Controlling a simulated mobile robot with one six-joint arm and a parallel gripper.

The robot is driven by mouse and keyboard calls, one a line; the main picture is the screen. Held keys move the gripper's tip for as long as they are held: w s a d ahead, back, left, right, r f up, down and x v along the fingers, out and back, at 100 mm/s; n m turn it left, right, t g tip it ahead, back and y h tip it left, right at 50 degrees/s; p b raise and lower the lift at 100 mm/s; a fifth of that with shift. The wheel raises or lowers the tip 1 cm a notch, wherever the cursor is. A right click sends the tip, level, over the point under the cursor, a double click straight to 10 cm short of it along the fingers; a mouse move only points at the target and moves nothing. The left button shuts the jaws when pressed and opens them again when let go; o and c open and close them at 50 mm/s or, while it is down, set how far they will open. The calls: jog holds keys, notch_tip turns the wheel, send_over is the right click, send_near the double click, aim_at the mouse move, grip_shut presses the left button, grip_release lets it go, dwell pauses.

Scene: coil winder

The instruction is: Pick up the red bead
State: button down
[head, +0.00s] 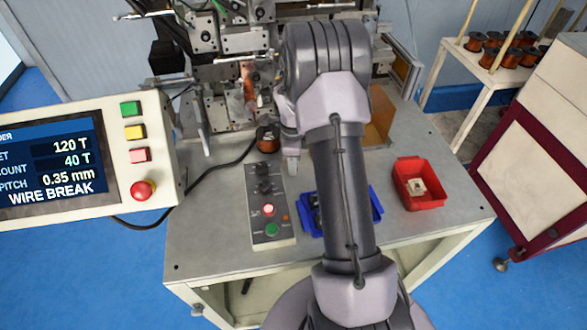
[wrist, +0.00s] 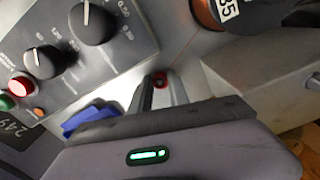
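The red bead (wrist: 160,80) is a small round thing low over or on the grey tabletop in the wrist view. It lies at the tips of my gripper (wrist: 161,86), between the two fingers. The fingers stand apart, one on each side of the bead, and I see no clear contact. In the head view my gripper (head: 291,166) points down over the table, right of the control box. The bead does not show there.
The control box (head: 268,205) with knobs and buttons stands close left of my gripper. A copper spool (head: 267,140) is just behind it. A blue bin (head: 371,205) is partly behind my arm, and a red bin (head: 419,187) stands farther right. The winder (head: 225,65) rises at the back.

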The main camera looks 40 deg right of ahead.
notch_tip(320, 180, up, 10)
jog(key=p, duration=0.2)
dwell(0.3)
